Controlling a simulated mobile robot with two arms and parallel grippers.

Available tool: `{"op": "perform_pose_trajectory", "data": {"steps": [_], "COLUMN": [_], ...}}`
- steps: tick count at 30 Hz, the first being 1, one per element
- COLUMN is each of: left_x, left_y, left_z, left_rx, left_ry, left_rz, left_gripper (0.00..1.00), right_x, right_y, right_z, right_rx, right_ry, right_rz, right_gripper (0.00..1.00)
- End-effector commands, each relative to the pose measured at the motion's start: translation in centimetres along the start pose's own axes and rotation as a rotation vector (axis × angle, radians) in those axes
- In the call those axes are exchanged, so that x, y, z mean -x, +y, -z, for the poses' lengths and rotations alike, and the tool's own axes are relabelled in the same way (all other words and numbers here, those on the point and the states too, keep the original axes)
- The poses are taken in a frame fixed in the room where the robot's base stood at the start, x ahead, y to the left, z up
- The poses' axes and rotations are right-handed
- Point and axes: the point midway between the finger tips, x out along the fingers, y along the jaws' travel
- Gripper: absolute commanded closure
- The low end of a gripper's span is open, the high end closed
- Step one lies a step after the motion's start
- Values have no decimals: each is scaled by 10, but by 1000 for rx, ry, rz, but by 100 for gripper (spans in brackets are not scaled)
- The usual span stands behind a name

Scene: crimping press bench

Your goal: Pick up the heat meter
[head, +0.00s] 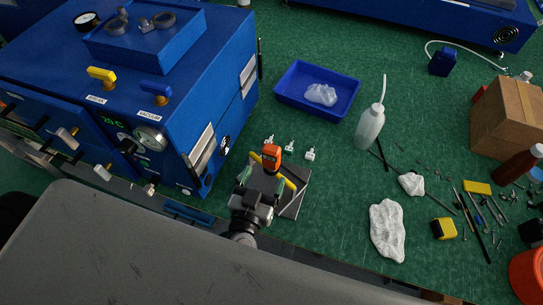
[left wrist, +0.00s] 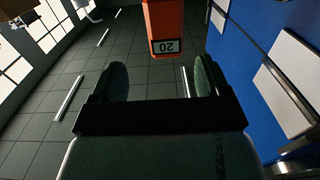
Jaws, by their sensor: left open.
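The heat meter is an orange device (head: 271,157) with a small display, at the front of the bench beside the blue machine. In the left wrist view the orange body (left wrist: 164,24) shows at the top centre, its display reading 20. My left gripper (head: 261,183) is just in front of it, with its fingers spread. In the left wrist view the open fingers (left wrist: 161,78) have dark green pads, and the meter appears beyond the gap, with no clear contact. The meter's lower part is hidden by the gripper in the head view. My right gripper is not in view.
The large blue machine (head: 226,88) stands close on the left. A grey plate (head: 300,190) lies by the gripper, with small white fittings (head: 290,146) behind. A blue tray (head: 318,91), a squeeze bottle (head: 369,127), a white cloth (head: 387,230) and scattered tools lie rightward.

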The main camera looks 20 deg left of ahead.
Motion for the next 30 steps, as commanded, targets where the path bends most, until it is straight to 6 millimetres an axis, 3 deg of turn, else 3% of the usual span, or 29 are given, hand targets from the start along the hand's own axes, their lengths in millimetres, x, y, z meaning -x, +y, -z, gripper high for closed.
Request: {"op": "perform_pose_trajectory", "data": {"steps": [6,13,21,30], "left_x": [-35,-53,-91,-96], "left_y": [0,-2,-8,-8], "left_z": [2,2,0,-2], "left_rx": [-1,0,0,0], "left_ry": [2,1,1,0], "left_rz": [-1,-3,-3,-3], "left_gripper": [23,23,23,23], "right_x": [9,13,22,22], "right_y": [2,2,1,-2], "right_z": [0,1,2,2], "right_rx": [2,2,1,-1], "right_ry": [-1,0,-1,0], "right_rz": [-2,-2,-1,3], "right_gripper": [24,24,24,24]}}
